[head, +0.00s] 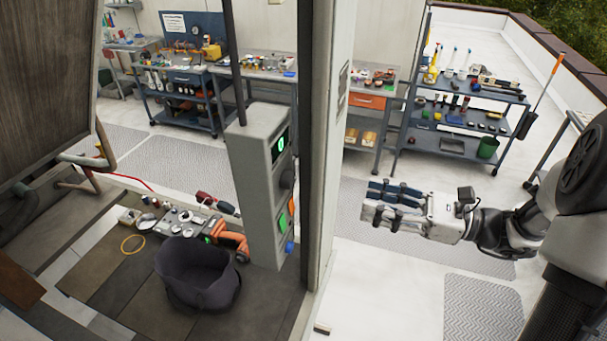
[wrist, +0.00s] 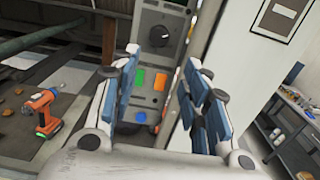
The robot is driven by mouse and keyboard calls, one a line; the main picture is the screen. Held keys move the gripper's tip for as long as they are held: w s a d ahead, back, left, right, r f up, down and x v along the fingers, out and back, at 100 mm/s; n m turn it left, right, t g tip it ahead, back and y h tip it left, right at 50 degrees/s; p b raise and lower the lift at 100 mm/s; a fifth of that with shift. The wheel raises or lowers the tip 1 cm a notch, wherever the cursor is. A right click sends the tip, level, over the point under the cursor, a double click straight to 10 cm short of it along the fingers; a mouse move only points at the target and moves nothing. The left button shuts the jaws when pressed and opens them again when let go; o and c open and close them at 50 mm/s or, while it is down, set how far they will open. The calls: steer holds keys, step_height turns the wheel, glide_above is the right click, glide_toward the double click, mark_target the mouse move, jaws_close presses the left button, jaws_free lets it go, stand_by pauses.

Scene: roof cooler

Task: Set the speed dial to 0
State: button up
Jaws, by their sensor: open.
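A grey control box (head: 255,190) hangs beside the tall post. Its green-lit display (head: 281,143) looks like it reads 0, though it is small. Below the display is the dark round speed dial (head: 287,176), seen edge-on; in the wrist view the dial (wrist: 158,31) faces me at the top, with a light mark I cannot read. Green (wrist: 138,78) and orange (wrist: 160,82) buttons sit below it. My gripper (head: 378,205) is open and empty, to the right of the box and apart from it. In the wrist view its fingers (wrist: 163,68) frame the buttons.
The post and wall edge (head: 325,140) stand between the box and my arm in the head view. A dark bag (head: 197,275) and an orange drill (head: 230,240) lie low at the left. Shelves (head: 465,110) stand behind my gripper. White floor is clear below it.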

mark_target(293, 182)
steer(key=p+x, duration=0.2)
steer(key=x, duration=1.4)
steer(key=shift+a, duration=0.2)
steer(key=shift+c, duration=0.3)
steer(key=c, duration=0.7)
